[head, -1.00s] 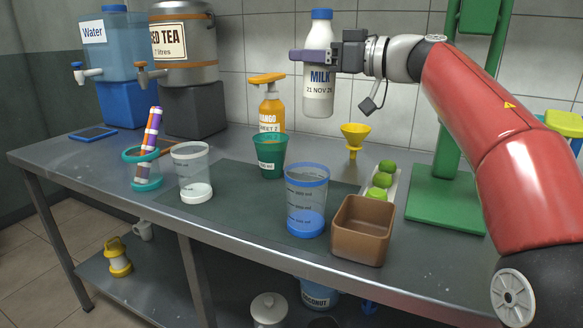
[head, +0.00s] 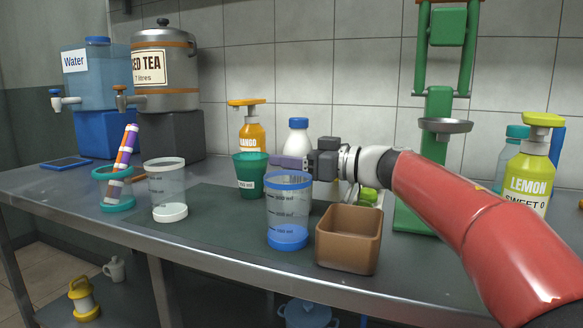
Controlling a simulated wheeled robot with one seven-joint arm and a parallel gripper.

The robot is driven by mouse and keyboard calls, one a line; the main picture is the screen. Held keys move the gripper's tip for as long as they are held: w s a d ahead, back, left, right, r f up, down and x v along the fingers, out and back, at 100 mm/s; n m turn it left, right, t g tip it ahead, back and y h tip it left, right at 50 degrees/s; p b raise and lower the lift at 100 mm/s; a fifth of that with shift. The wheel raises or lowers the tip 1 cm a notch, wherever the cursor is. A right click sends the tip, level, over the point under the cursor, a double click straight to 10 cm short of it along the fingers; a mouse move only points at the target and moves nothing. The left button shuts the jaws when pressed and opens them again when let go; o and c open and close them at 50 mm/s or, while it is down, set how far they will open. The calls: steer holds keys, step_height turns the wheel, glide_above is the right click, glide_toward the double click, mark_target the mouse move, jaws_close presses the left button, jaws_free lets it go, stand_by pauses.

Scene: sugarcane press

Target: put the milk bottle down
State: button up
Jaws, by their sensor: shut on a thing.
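The milk bottle (head: 298,138) is white with a blue cap. It stands upright behind the blue-rimmed measuring cup, near the back of the counter (head: 225,228). My gripper (head: 292,162) is shut on it, reaching in from the right at about mid-height of the bottle. The lower part of the bottle is hidden by the gripper and the cup, so I cannot tell whether its base touches the counter.
The blue-rimmed cup (head: 288,212) and brown box (head: 348,240) stand in front of my gripper. The green cup (head: 250,178) and mango pump bottle (head: 251,132) are left of the milk. Green limes (head: 368,194) lie just right. The green press (head: 436,105) and lemon bottle (head: 528,178) are further right.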

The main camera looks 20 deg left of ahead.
steer(key=shift+f, duration=0.15)
steer(key=o, duration=1.2)
steer(key=shift+f, duration=0.1)
steer(key=shift+o, duration=0.2)
steer(key=s+d, duration=0.2)
steer(key=d, duration=1)
steer(key=shift+p, duration=0.35)
